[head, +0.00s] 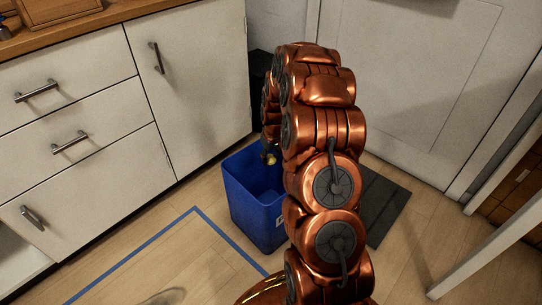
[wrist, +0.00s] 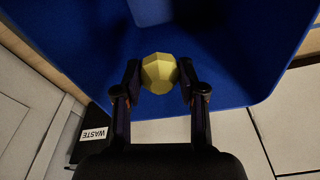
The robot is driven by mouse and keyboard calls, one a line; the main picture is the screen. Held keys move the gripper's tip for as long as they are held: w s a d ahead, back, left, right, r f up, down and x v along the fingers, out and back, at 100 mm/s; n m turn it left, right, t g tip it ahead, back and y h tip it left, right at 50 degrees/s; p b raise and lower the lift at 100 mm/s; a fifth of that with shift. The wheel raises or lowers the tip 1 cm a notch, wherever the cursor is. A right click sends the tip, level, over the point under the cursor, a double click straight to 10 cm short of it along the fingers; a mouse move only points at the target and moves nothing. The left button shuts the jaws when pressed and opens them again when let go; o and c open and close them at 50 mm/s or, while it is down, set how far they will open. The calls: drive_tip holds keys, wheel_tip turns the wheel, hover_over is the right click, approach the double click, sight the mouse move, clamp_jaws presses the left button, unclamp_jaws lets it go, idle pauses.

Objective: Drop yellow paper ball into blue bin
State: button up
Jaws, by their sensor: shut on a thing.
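The yellow paper ball (wrist: 159,73) is faceted and sits between the fingertips of my gripper (wrist: 159,84) in the wrist view. My gripper is shut on it. The blue bin (wrist: 225,50) fills most of the wrist view behind the ball, and its inner walls show. In the head view the blue bin (head: 246,207) stands on the floor, partly hidden by my arm. The ball (head: 270,157) shows there as a small yellow spot over the bin's opening. My gripper (head: 268,155) points down there, mostly hidden by my arm.
A black bin labelled WASTE (wrist: 92,135) stands close by. White cabinets (head: 190,80) are to the left, and a white door (head: 430,90) with a dark mat (head: 385,205) is to the right. Blue tape (head: 140,250) marks the floor in front.

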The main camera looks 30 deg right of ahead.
sight(273, 162)
drive_tip(key=o, duration=0.8)
drive_tip(key=shift+c, duration=0.2)
drive_tip(key=shift+r, duration=0.15)
wheel_tip(273, 162, up, 12)
drive_tip(key=s, duration=0.1)
drive_tip(key=shift+s+f, duration=0.2)
drive_tip(key=shift+s, duration=0.15)
